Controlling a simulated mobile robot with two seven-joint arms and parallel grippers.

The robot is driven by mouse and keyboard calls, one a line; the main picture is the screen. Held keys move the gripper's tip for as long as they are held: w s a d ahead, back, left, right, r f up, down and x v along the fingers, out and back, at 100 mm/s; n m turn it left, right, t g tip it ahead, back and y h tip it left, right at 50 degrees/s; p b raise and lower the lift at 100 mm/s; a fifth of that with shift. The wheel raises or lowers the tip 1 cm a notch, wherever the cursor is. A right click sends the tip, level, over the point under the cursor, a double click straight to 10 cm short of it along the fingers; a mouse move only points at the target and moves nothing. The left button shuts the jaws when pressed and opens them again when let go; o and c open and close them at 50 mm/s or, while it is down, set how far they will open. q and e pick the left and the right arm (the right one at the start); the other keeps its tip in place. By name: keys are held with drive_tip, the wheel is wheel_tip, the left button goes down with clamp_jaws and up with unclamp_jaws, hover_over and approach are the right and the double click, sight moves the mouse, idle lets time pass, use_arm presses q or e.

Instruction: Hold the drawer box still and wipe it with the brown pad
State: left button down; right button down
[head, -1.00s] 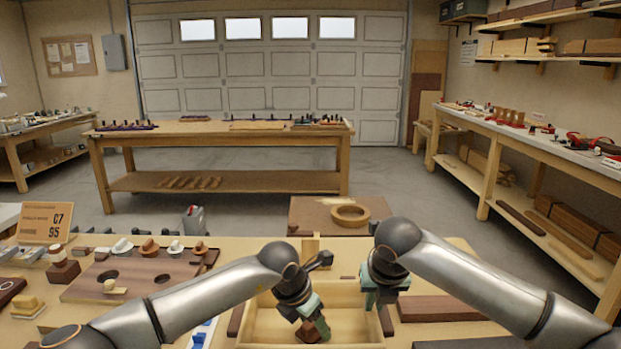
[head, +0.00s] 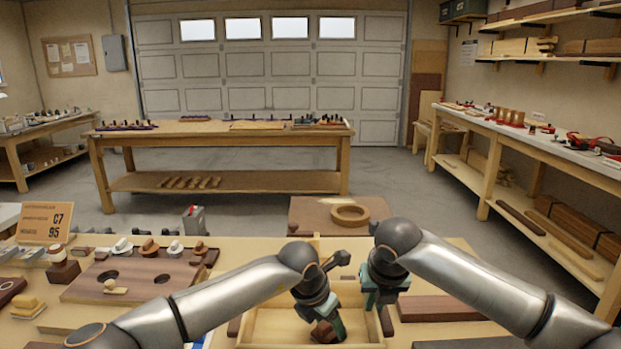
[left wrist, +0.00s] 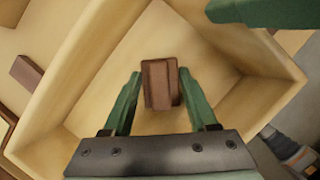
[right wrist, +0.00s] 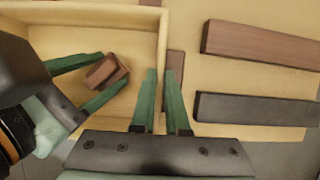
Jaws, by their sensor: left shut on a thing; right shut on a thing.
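The drawer box (head: 272,326) is an open pale wooden tray on the bench. The brown pad (head: 322,331) is a small block inside it, low near the floor; whether it touches the floor I cannot tell. My left gripper (left wrist: 158,88) is shut on the pad, one green finger on each side; the pad also shows in the right wrist view (right wrist: 106,70). My right gripper (right wrist: 161,84) is shut on the box's right wall, one finger inside and one outside. In the head view, its fingertips are mostly hidden.
A brown board (head: 440,308) and a dark bar (right wrist: 255,109) lie right of the box. A board with holes (head: 135,278) and several knobs stands to the left. A wooden ring (head: 350,214) lies on a panel behind. The box's interior is otherwise clear.

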use_arm(q)
drive_tip(key=shift+r, duration=5.45)
use_arm(e)
drive_tip(key=c, duration=0.8)
unclamp_jaws()
drive_tip(key=shift+c, duration=0.2)
drive_tip(key=shift+f, duration=0.15)
wheel_tip(320, 180, up, 7)
drive_tip(key=p, duration=1)
drive_tip(key=shift+r, duration=0.2)
use_arm(q)
wheel_tip(320, 180, up, 10)
drive_tip(key=shift+r, duration=0.25)
use_arm(e)
drive_tip(key=v, duration=1.2)
